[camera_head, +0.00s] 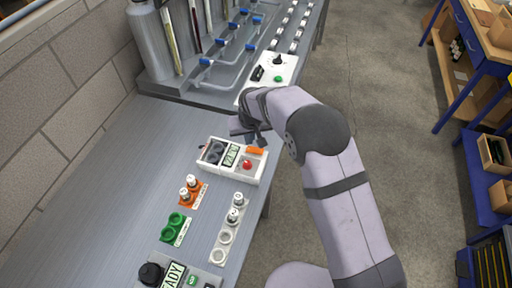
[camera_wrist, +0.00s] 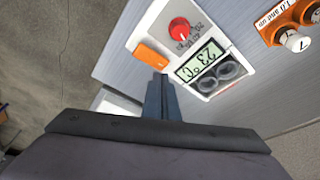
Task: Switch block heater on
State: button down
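The block heater is a white box (camera_head: 215,178) on the grey bench, with two round dark wells, a small display, a red knob (camera_head: 247,165) and an orange switch (camera_head: 256,150). In the wrist view the orange switch (camera_wrist: 151,56) lies just beyond my fingertips, beside the red knob (camera_wrist: 180,29). The display (camera_wrist: 202,60) appears upside down there and seems to read 23 °C. My gripper (camera_head: 252,138) is above the switch end of the heater; in the wrist view its fingers (camera_wrist: 160,80) are together with nothing between them. Contact with the switch cannot be told.
Orange (camera_head: 193,191), green (camera_head: 176,228) and white (camera_head: 231,225) holders stand nearer on the bench, some with capped vials. Another device with a display (camera_head: 172,275) is at the near end. A white control box (camera_head: 270,73) and blue-valved pipework stand beyond. The bench's right edge is close.

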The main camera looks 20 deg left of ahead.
jog(key=shift+r+p, duration=0.95)
jog(key=shift+r, duration=0.85)
jog(key=s+d+r+m+g+h, duration=0.1)
jog(key=s+d+r+m, duration=0.15)
jog(key=d, duration=0.95)
jog(key=s+d+r+m, duration=0.1)
jog(key=s+d+r, duration=0.3)
jog(key=d, duration=0.7)
jog(key=s+d+m+g, duration=0.2)
jog(key=s+d, duration=1.1)
jog(key=s, duration=0.4)
jog(key=shift+s+d+r+h, duration=0.15)
jog(key=shift+s+r+h, duration=0.1)
jog(key=shift+r+h, duration=0.05)
